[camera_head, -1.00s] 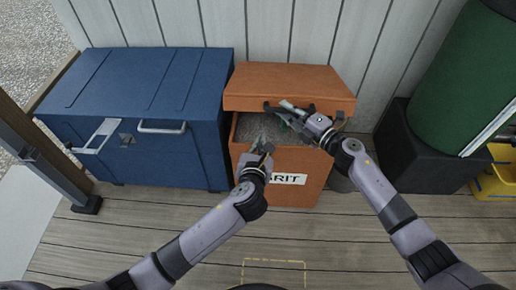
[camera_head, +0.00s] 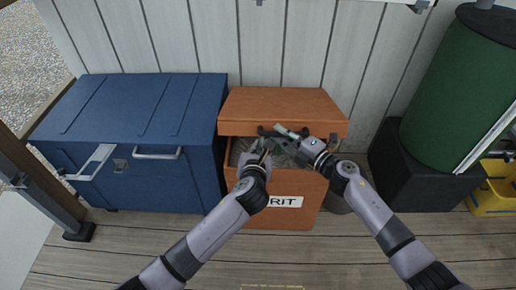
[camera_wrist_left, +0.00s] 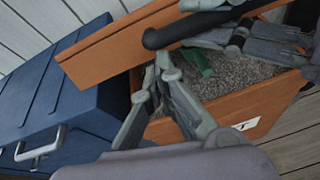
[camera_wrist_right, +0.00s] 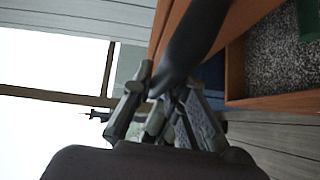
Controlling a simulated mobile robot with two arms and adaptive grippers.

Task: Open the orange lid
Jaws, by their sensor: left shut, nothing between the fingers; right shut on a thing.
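The orange lid (camera_head: 282,105) is partly raised over the orange grit bin (camera_head: 258,215), with a gap along its front. A dark bar handle (camera_wrist_left: 190,30) runs along the lid's front edge. My right gripper (camera_head: 305,138) is shut on the handle; its fingers also show around the bar in the right wrist view (camera_wrist_right: 160,95). My left gripper (camera_head: 262,150) is shut and empty, just below the lid's front edge, over the bin's opening. In the left wrist view its fingers (camera_wrist_left: 165,75) are close to the handle; I cannot tell whether they touch anything.
Grey grit (camera_wrist_left: 235,75) and a green object (camera_wrist_left: 198,60) lie inside the bin. A blue chest (camera_head: 135,120) stands close on the left. A green barrel (camera_head: 460,90) on a black stand (camera_head: 425,175) is to the right, beside a yellow crate (camera_head: 495,192). A panelled wall is behind.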

